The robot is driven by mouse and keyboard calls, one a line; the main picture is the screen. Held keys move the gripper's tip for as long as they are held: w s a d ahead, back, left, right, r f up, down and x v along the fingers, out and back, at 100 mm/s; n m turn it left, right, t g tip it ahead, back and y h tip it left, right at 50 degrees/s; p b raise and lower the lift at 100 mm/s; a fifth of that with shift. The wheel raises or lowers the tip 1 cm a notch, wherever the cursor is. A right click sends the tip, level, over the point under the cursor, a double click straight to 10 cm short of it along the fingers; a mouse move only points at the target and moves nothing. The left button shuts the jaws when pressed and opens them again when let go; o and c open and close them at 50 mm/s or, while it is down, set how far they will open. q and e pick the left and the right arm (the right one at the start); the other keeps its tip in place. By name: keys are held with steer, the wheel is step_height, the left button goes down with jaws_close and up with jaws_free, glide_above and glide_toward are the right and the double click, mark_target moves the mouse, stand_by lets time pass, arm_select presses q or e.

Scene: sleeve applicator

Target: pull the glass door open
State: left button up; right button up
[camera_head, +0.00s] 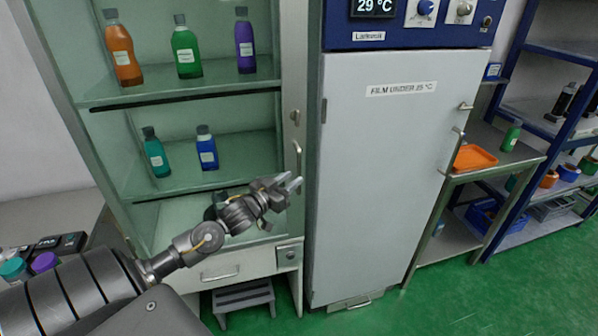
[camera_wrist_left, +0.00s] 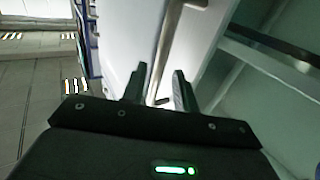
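The glass door (camera_head: 236,112) covers the front of a tall cabinet at the left of the head view and looks closed. Its upright metal handle (camera_head: 298,158) is on the right frame; the bar also shows in the left wrist view (camera_wrist_left: 168,42). My left gripper (camera_head: 294,184) is just below and in front of the handle. In the left wrist view its two fingers (camera_wrist_left: 158,88) are apart, and the bar runs down towards the gap between them. I cannot tell whether the bar is within the gap. My right gripper is out of view.
Several bottles stand on the cabinet shelves. Below are a drawer (camera_head: 222,274) and a grey step stool (camera_head: 243,298). A white oven (camera_head: 385,190) stands close on the right. A side table with an orange tray (camera_head: 475,157) is further right. Green floor is open in front.

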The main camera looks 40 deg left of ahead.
mark_target(298, 176)
arm_select(q)
steer(key=shift+w+p, duration=0.4)
steer(key=shift+w, duration=1.75)
steer(key=shift+c, duration=0.2)
jaws_close()
